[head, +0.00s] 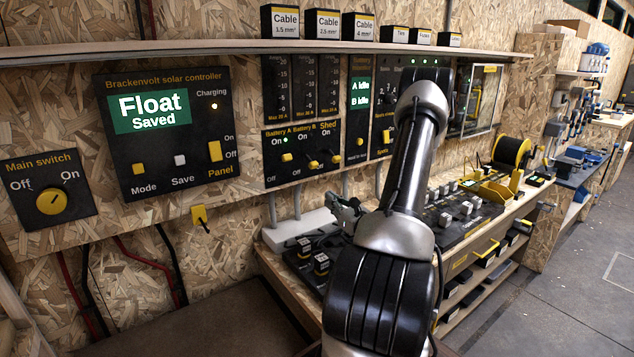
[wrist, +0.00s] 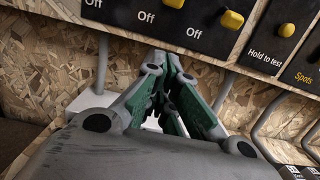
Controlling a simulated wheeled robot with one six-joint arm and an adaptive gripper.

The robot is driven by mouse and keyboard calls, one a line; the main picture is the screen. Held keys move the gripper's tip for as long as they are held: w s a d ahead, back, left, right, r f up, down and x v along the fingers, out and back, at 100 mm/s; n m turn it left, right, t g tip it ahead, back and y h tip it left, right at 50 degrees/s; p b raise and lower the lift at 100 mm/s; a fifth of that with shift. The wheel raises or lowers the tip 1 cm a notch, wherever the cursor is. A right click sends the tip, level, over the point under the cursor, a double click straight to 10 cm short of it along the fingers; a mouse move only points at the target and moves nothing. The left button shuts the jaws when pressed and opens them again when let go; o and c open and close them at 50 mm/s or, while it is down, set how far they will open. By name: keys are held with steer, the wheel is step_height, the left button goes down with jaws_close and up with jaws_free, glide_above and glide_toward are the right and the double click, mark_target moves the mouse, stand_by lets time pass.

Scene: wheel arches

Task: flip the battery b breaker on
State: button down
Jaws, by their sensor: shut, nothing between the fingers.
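The breaker panel (head: 301,172) is a black plate on the wall with three yellow toggles labelled Battery A, Battery B and Shed. The Battery B toggle (head: 313,164) is in the middle and points down, toward Off; it also shows at the top of the wrist view (wrist: 173,3). The Battery A toggle (head: 287,157) is up, with a green light above it. The Shed toggle (head: 335,159) is down; it also shows in the wrist view (wrist: 232,19). My gripper (head: 340,205) is shut and empty, below the panel and apart from the toggles. Its fingers show in the wrist view (wrist: 165,72).
The solar controller (head: 165,135) and main switch (head: 48,190) are to the left. A Hold to test control (wrist: 287,25) neighbours the Shed toggle. Grey conduits (head: 297,200) run below the panel. A bench with blocks (head: 465,208) lies right of my arm.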

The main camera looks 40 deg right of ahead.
mark_target(317, 164)
steer(key=w+r, duration=0.1)
steer(key=w, duration=0.9)
steer(key=shift+s+d+r, duration=0.1)
steer(key=shift+s+r, duration=0.2)
steer(key=shift+r, duration=0.3)
steer(key=shift+s+d+r, duration=0.1)
steer(key=shift+s+r, duration=0.2)
steer(key=shift+r, duration=0.35)
steer(key=shift+s+d+r, duration=0.1)
steer(key=shift+s+r, duration=0.2)
steer(key=shift+r, duration=0.3)
steer(key=shift+s+a+r+g, duration=0.1)
steer(key=shift+s+r+g, duration=0.25)
steer(key=shift+g, duration=0.25)
steer(key=r+g, duration=0.1)
steer(key=s+r+g, duration=0.1)
steer(key=g, duration=0.1)
steer(key=r+g, duration=0.1)
steer(key=g, duration=0.1)
steer(key=shift+s+r, duration=0.4)
steer(key=shift+r, duration=0.15)
steer(key=shift+r, duration=0.65)
